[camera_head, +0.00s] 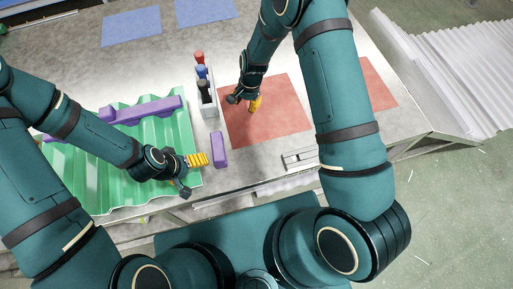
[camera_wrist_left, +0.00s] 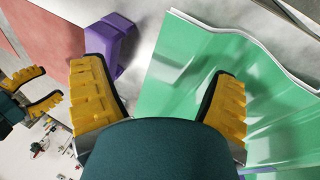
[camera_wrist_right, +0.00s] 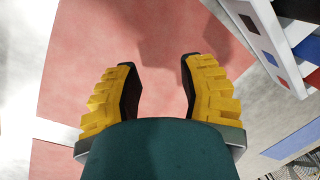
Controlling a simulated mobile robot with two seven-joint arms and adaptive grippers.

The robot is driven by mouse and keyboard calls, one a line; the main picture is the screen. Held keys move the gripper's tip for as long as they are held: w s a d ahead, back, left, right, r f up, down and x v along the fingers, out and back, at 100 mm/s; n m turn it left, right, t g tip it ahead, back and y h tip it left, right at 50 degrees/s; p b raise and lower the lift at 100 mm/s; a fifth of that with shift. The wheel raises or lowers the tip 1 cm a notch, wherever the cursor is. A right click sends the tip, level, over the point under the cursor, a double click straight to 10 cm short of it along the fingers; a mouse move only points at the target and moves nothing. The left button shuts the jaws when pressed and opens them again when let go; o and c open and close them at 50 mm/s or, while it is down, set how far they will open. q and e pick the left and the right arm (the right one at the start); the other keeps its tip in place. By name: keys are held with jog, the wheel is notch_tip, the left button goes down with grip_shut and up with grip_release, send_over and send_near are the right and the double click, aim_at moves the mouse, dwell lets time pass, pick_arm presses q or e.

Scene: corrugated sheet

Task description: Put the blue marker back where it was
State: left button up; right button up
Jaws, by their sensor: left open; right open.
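The blue marker (camera_head: 201,72) stands upright in a white holder (camera_head: 208,103), between a red marker (camera_head: 198,57) and a black marker (camera_head: 203,87). The holder also shows at the upper right of the right wrist view (camera_wrist_right: 262,40), with small black, blue and red squares on its side. My right gripper (camera_head: 250,101) is open and empty over the near red mat, to the right of the holder; its fingers (camera_wrist_right: 158,65) are apart. My left gripper (camera_head: 188,165) is open and empty near the right edge of the green corrugated sheet (camera_head: 183,130); its fingers (camera_wrist_left: 158,78) are apart.
A purple block (camera_head: 218,149) stands between the sheet and the red mat (camera_head: 275,125). A long purple bar (camera_head: 140,109) lies across the sheet. Two blue mats (camera_head: 131,26) lie at the back. A white fixture (camera_head: 300,159) sits at the table's front edge.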

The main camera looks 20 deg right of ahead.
jog(key=s+n, duration=0.1)
jog(key=s, duration=0.2)
jog(key=s+f+n, duration=0.1)
jog(key=s, duration=0.1)
jog(key=s+f+n, duration=0.1)
jog(key=s, duration=0.2)
jog(key=shift+s+d+t+y, duration=0.1)
jog(key=shift+s+t+y, duration=0.2)
jog(key=shift+s+y, duration=0.1)
jog(key=s+n, duration=0.1)
jog(key=s, duration=0.2)
jog(key=s+a+r+n, duration=0.1)
jog(key=s, duration=0.2)
jog(key=s+r+n+t+y, duration=0.1)
jog(key=s, duration=0.2)
jog(key=shift+s+a+r+n, duration=0.15)
jog(key=shift+s+a+n, duration=0.15)
jog(key=shift+n, duration=0.1)
jog(key=shift+s+r, duration=0.15)
jog(key=shift+s, duration=0.15)
pick_arm(q)
jog(key=shift+s, duration=0.1)
